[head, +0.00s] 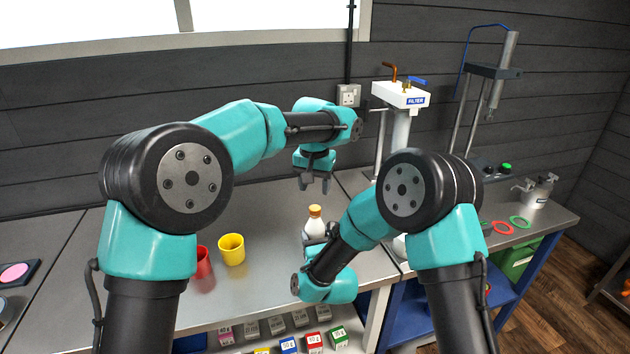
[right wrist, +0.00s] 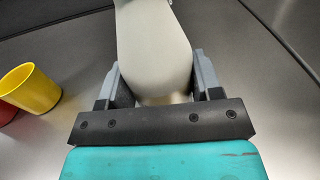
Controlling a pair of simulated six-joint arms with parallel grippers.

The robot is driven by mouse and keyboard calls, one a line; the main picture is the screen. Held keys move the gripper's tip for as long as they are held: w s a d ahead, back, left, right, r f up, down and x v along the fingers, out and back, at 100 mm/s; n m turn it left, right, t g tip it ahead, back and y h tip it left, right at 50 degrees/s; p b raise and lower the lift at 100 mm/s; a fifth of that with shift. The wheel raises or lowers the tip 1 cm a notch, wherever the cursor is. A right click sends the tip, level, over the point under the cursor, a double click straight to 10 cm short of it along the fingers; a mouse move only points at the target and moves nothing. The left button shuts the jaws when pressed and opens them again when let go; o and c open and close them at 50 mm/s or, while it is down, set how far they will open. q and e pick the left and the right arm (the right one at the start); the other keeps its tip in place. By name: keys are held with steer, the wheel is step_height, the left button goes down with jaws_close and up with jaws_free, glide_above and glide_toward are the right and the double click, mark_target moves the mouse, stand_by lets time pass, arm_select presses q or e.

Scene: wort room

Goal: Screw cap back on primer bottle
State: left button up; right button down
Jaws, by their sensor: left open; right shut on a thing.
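The primer bottle (head: 313,228) is white with a tapering shoulder and stands upright near the middle of the bench. An orange cap (head: 315,211) sits on its top; I cannot tell how tight it is. My right gripper (head: 318,240) is shut around the bottle's lower body, its fingers partly hidden by my arm. In the right wrist view the pale bottle (right wrist: 154,50) is between the two fingers, and its top is out of frame. My left gripper (head: 315,187) is open and empty, pointing down above the cap and apart from it.
A yellow cup (head: 232,249) and a red cup (head: 203,265) stand left of the bottle. A white filter unit (head: 401,96) stands at the back right. Small labelled boxes (head: 289,345) sit below the bench's front edge. The bench behind the yellow cup is clear.

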mark_target(315, 208)
arm_select(q)
steer(key=n, duration=0.5)
steer(key=shift+r+n, duration=0.15)
steer(key=shift+n, duration=0.15)
steer(key=n, duration=0.5)
steer(key=shift+r, duration=0.15)
steer(key=n, duration=0.5)
steer(key=shift+r+n, duration=0.15)
steer(key=shift+n, duration=0.15)
steer(key=n, duration=0.4)
steer(key=shift+r+g, duration=0.15)
steer(key=shift+g, duration=0.15)
steer(key=shift+f, duration=4.05)
